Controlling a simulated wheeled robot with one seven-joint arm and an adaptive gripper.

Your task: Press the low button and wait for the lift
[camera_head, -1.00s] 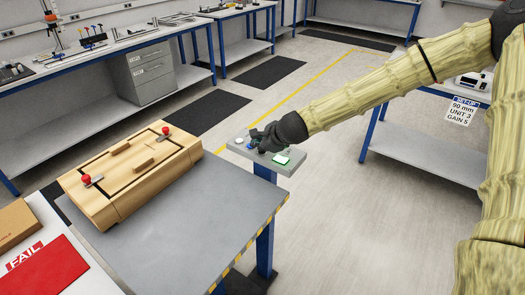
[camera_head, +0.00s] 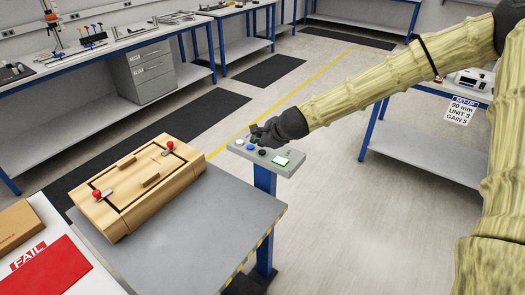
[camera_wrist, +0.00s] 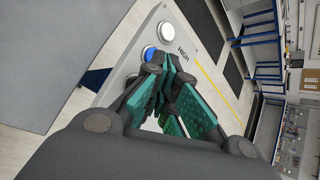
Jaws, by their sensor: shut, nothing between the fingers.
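The grey control panel (camera_head: 240,151) stands on a blue post. On it are a white button (camera_head: 239,142), a blue button (camera_head: 251,147), a black button (camera_head: 262,152) and a lit green-white square (camera_head: 281,161). In the wrist view, the word HIGH is printed near the white button (camera_wrist: 165,31); no LOW label is readable. My gripper (camera_head: 255,137) is shut and empty just above the panel. The grey lift table (camera_head: 215,215) carries a wooden box (camera_head: 140,185).
The box has two red knobs on top. A red FAIL card (camera_head: 50,270) and a cardboard box (camera_head: 18,228) lie at lower left. Workbenches (camera_head: 110,55) line the back; another bench (camera_head: 435,155) stands right. The floor between is clear.

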